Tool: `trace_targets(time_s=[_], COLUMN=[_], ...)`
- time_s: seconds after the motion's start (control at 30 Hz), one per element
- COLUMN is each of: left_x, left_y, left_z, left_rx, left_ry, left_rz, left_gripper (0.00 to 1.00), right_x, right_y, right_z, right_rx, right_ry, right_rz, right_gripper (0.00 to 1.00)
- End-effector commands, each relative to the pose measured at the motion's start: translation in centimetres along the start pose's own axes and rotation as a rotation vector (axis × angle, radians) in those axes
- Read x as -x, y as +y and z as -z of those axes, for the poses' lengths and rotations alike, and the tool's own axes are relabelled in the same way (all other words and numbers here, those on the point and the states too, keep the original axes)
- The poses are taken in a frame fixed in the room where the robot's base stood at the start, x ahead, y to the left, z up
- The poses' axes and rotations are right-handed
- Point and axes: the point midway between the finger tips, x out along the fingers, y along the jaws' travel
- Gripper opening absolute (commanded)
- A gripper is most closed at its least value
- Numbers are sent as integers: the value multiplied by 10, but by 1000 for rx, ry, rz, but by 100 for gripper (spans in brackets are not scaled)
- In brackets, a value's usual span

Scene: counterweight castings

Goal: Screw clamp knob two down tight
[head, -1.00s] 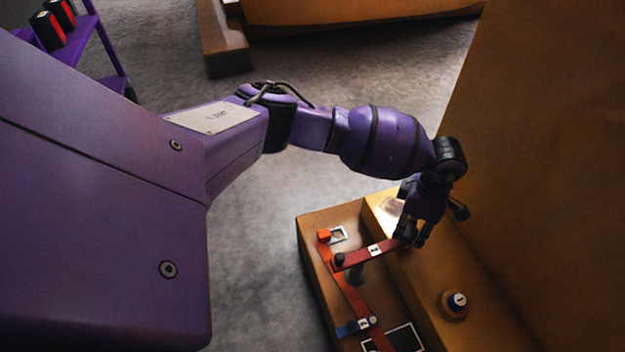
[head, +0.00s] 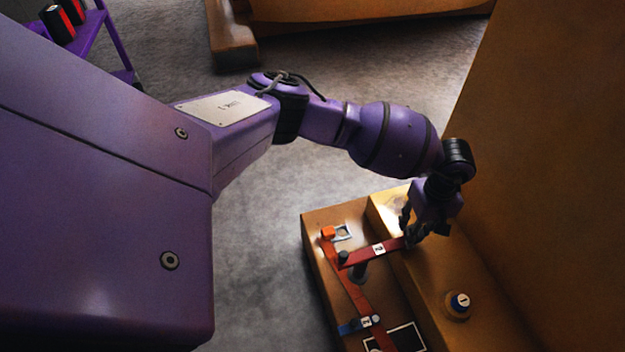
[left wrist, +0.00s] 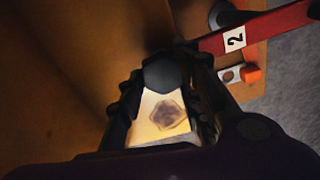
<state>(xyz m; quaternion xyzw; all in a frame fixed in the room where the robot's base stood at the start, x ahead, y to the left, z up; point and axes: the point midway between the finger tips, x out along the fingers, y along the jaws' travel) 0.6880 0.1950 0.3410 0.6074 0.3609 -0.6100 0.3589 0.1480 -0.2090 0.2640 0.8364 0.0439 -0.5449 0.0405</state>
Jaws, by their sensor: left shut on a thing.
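My left gripper (head: 408,236) is at the right end of the red clamp bar (head: 362,254), which bears a white label with a 2. In the left wrist view, a dark hexagonal clamp knob (left wrist: 166,72) sits between the two fingers of the gripper (left wrist: 163,92), at the end of the red bar (left wrist: 268,30). The gripper is shut on this knob. In the head view the fingers hide the knob. The underside of the knob and its thread are hidden. My right gripper is in neither view.
A second knob (head: 459,304), labelled 1, stands on the yellow-brown ledge to the right. A tall brown wall (head: 560,150) rises close right of my arm.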

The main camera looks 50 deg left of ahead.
Motion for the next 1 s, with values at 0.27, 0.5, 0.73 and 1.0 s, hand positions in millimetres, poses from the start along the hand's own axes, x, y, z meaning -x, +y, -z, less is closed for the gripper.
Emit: trace_targets(time_s=[0.27, 0.5, 0.73, 1.0], left_x=[6, 6, 7, 7], left_y=[7, 7, 7, 6], left_z=[-1, -2, -2, -2], left_rx=[-255, -430, -537, -585], left_ry=[3, 5, 6, 6], left_rz=[-17, -17, -18, -17], left_gripper=[6, 6, 6, 6], right_x=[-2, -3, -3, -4], right_y=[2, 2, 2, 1], right_z=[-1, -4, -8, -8], right_rx=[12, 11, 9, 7], right_ry=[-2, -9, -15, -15], right_rz=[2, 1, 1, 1], right_gripper=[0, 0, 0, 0])
